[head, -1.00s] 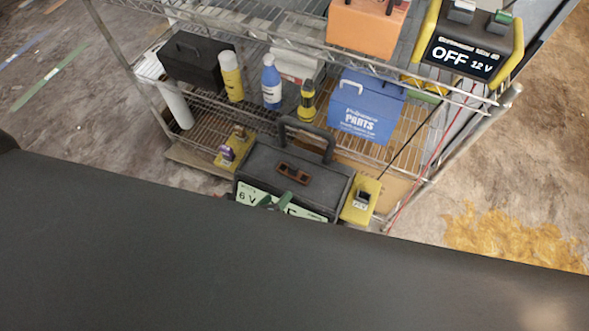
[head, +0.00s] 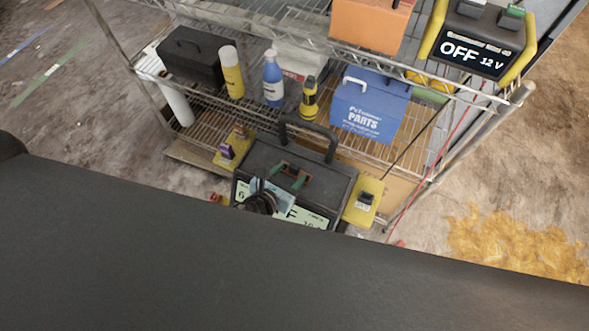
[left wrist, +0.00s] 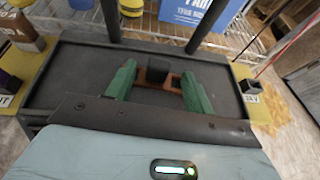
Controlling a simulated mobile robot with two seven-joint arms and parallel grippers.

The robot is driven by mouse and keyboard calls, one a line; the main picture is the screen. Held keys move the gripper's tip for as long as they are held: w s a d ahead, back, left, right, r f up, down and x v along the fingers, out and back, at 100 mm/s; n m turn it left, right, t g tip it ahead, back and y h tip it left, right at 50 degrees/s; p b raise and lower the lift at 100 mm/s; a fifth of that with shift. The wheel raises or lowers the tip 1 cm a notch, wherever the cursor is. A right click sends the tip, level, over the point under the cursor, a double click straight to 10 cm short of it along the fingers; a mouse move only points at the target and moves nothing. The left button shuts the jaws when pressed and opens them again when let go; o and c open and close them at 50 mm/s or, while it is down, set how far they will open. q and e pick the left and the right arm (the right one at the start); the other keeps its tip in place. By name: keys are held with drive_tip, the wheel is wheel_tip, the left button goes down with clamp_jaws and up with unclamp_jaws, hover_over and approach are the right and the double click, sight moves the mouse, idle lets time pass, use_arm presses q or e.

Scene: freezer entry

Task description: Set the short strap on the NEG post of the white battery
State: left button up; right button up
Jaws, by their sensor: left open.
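A short brown strap piece (head: 291,172) with a black block on it lies on top of a dark case (head: 258,158) with a black handle. It also shows in the left wrist view (left wrist: 174,83). My left gripper (head: 292,175) is over the case top, its green fingers open on either side of the strap piece. The fingers stand apart from the black block in the left wrist view. Whether they touch the strap is unclear. My right gripper is not in view. I cannot make out a white battery or a NEG post.
Yellow side pieces with dark clips flank the case, right (head: 364,203) and left (head: 233,150). Behind stands a wire shelf with a blue parts box (head: 367,108), bottles and a flashlight (head: 309,100). A yellow-black unit (head: 472,45) reads OFF 12 V. My dark body hides the foreground.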

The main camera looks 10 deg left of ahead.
sight(293, 168)
use_arm(q)
drive_tip(key=b+x, duration=0.1)
drive_tip(key=x, duration=0.4)
drive_tip(key=shift+w+a+r, duration=0.1)
drive_tip(key=shift+w+r, duration=0.05)
drive_tip(key=shift+c, duration=0.4)
drive_tip(key=c, duration=1)
drive_tip(key=shift+c, duration=0.2)
drive_tip(key=shift+r, duration=0.2)
